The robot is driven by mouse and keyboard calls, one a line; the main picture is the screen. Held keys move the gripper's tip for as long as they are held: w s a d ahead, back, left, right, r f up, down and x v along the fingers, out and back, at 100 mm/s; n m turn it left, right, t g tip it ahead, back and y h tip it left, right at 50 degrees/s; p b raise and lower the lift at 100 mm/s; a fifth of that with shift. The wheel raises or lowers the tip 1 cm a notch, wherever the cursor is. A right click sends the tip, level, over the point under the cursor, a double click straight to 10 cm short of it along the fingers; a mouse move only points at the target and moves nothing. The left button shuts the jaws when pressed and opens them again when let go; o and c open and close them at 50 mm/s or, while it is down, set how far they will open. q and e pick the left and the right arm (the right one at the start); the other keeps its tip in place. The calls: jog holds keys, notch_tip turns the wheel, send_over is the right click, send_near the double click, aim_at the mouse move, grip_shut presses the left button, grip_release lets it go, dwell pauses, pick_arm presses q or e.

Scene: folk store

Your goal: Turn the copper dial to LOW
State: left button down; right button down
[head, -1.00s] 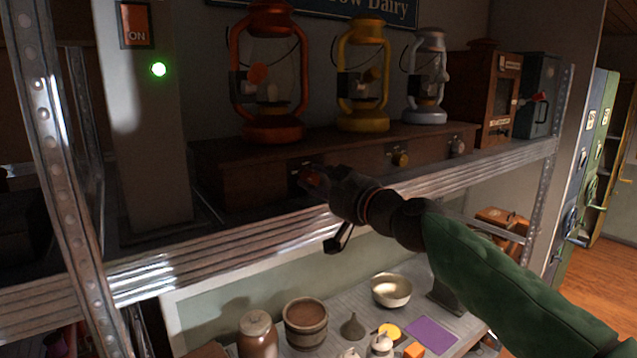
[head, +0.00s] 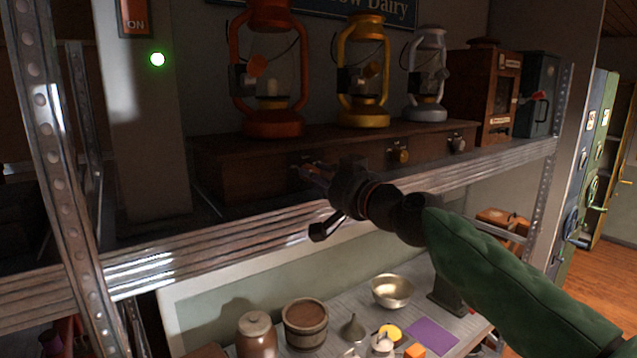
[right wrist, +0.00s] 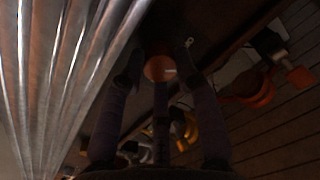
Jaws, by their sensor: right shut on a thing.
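The copper dial (right wrist: 158,68) is round and orange-copper, with a pale mark pointing right in the right wrist view. It sits between the two fingers of my right gripper (right wrist: 160,66), which is shut on it. In the head view my right gripper (head: 314,174) is at the left front of the dark wooden base (head: 240,165), below the copper-red lantern (head: 274,128), and hides most of the dial. The LOW marking is not readable. My left gripper is not in view.
A brass dial (head: 399,156) and a silver dial (head: 458,144) are on the same base, below a yellow lantern (head: 363,118) and a grey lantern (head: 427,112). The metal shelf edge (head: 230,245) runs just below my right gripper. A green light (head: 158,59) glows on the left pillar.

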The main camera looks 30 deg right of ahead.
jog(key=m, duration=0.3)
jog(key=shift+r+m, duration=0.1)
jog(key=shift+m, duration=1.8)
jog(key=c, duration=1.2)
grip_release()
jog(key=shift+s, duration=0.1)
jog(key=s, duration=0.4)
jog(key=s+d, duration=0.1)
jog(key=s, duration=0.6)
jog(key=shift+s+d+f, duration=0.15)
jog(key=shift+s+f, duration=0.15)
jog(key=shift+s, duration=0.1)
